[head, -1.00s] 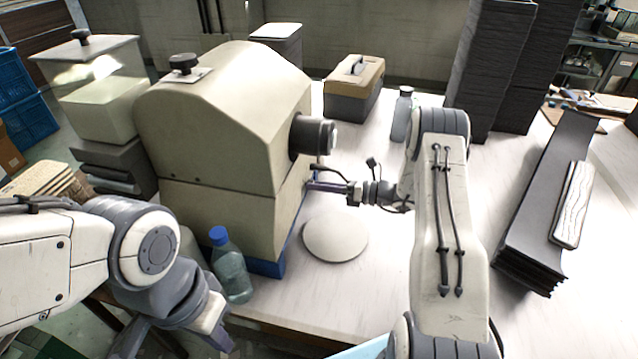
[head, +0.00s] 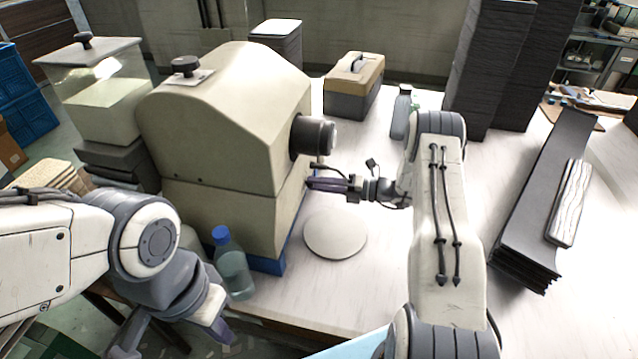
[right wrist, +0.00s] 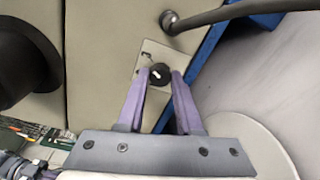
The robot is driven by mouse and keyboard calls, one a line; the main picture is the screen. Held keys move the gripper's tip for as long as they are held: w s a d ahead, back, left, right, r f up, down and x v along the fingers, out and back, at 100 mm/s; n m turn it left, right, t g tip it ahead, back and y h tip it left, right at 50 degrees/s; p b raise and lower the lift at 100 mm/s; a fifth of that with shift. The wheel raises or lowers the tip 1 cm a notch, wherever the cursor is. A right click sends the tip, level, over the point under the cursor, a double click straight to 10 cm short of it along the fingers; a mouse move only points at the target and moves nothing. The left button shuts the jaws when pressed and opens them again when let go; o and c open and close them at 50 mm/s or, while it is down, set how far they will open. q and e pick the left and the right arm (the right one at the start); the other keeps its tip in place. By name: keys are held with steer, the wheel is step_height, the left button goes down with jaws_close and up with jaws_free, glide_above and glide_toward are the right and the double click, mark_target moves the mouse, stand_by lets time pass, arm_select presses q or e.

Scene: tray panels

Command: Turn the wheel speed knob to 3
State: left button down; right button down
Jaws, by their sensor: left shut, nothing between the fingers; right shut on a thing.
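The wheel speed knob (right wrist: 159,76) is a small dark round knob with a white mark, on a pale plate (right wrist: 151,100) on the beige machine's (head: 225,130) side. The mark is slightly tilted; no numbers are readable on the plate. My right gripper (head: 311,183) reaches the machine's right side, and in the right wrist view its purple fingers (right wrist: 162,75) are shut on the knob, one at each side. In the head view the knob is hidden. My left gripper (head: 224,334) is low at the left front, shut and empty, away from the machine.
A dark cylinder (head: 314,138) juts out above my right gripper, and a thin bent rod (right wrist: 235,14) passes close to the knob. A round disc (head: 335,234) lies below. A water bottle (head: 232,265) stands at the machine's front corner. Dark stacked sheets (head: 540,205) lie right.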

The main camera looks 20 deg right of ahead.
steer(key=shift+m, duration=0.3)
steer(key=shift+d, duration=0.1)
steer(key=c, duration=0.6)
jaws_free()
steer(key=shift+o, duration=0.2)
steer(key=b+v, duration=0.2)
steer(key=v, duration=0.8)
steer(key=shift+s, duration=0.15)
steer(key=shift+d, duration=0.1)
